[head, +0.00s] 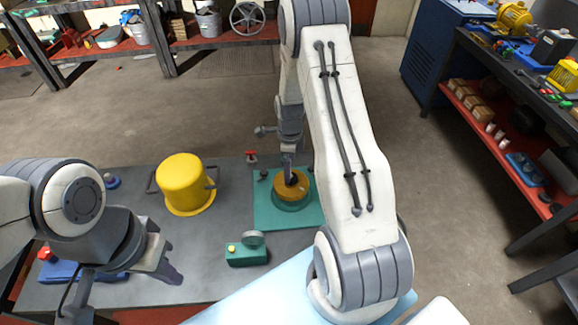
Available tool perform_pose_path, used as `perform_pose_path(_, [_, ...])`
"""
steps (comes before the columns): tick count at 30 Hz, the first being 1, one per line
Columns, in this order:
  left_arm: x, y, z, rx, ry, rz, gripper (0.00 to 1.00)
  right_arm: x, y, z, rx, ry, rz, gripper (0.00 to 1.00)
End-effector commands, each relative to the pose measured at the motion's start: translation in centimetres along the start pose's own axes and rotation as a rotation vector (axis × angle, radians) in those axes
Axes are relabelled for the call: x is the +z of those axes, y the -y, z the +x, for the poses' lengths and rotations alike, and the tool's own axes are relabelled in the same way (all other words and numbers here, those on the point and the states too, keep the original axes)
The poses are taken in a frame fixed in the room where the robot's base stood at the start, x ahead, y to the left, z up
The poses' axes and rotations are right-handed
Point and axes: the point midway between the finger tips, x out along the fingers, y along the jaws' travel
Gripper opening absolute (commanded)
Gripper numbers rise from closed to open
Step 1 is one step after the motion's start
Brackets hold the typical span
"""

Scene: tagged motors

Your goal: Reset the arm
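My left gripper (122,292) is low at the left of the head view, over the front left of the grey table. Its two fingers stand apart with nothing seen between them. My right arm rises across the middle and bends down at the far side. My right gripper (290,172) points down at a round orange-brown part with a teal base (294,193) on the green mat (264,213). It overlaps that part in the view; I cannot tell whether it touches or grips it.
A yellow cylindrical pot (185,184) stands on the grey table (225,220) between the arms. A green box with a round dial (247,252) sits nearer. A blue item with a red knob (60,270) lies by my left arm. Loaded shelves (500,140) stand at the right.

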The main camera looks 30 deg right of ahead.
Motion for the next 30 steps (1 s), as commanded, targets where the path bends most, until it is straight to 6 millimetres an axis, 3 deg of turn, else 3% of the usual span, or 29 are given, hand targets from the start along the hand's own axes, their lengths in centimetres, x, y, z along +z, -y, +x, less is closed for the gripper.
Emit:
perform_pose_path(7, [-0.1, -0.1, -2.0, 0.000, 0.000, 0.000, 0.00, 0.0, 0.0, -2.7, 0.000, 0.000, 0.000, 1.00])
perform_pose_path(24, [-0.1, -0.1, -1.8, 0.000, 0.000, 0.007, 0.00, 0.2, -0.1, -2.7, -0.001, 0.000, -0.009, 1.00])
perform_pose_path(28, [-0.1, -0.1, -0.9, 0.000, 0.000, 0.005, 0.00, 2.8, -1.9, -4.5, -0.009, 0.006, -0.204, 1.00])
perform_pose_path(30, [0.0, 0.0, -0.1, 0.000, 0.000, 0.005, 0.00, 5.3, -4.3, -6.3, -0.015, 0.012, -0.416, 1.00])
